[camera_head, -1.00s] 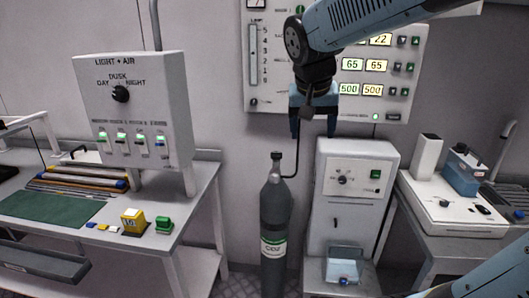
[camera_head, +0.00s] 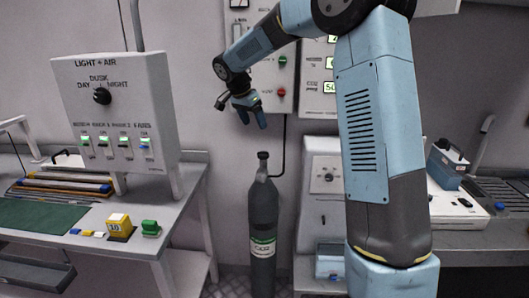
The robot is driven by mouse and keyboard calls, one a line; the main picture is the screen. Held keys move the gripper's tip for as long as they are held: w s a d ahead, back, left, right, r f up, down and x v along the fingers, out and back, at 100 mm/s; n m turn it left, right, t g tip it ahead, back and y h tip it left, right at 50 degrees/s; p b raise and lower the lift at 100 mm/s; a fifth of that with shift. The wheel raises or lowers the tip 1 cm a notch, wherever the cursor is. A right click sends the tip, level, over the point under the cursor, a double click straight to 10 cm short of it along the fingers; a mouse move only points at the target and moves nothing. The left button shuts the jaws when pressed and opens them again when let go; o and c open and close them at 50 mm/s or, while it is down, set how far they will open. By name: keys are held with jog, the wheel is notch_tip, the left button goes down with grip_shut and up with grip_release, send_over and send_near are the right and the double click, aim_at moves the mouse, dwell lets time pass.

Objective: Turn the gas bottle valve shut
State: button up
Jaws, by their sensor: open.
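The gas bottle (camera_head: 263,215) is a tall dark grey cylinder with a green and white CO2 label. It stands upright on the floor between the left bench and a white cabinet. Its valve (camera_head: 263,157) is the small dark knob on top, with a thin dark hose running up from beside it. My gripper (camera_head: 254,122) is above the valve and slightly left of it in the picture, fingers pointing down, open and empty. It is apart from the valve. How far it is in depth from the bottle I cannot tell.
A light and air control box (camera_head: 118,112) stands on the left bench (camera_head: 175,190). A wall panel with readouts (camera_head: 283,75) is behind my arm. A right bench (camera_head: 480,228) carries a blue-topped device.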

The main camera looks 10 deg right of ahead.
jog(key=w+f+m, duration=0.1)
jog(key=w+f, duration=0.2)
jog(key=w, duration=0.1)
send_near(263, 154)
jog(key=shift+m, duration=0.3)
jog(key=x, duration=0.8)
jog(key=shift+w+f, duration=0.15)
jog(key=shift+w, duration=0.1)
jog(key=shift+c, duration=0.4)
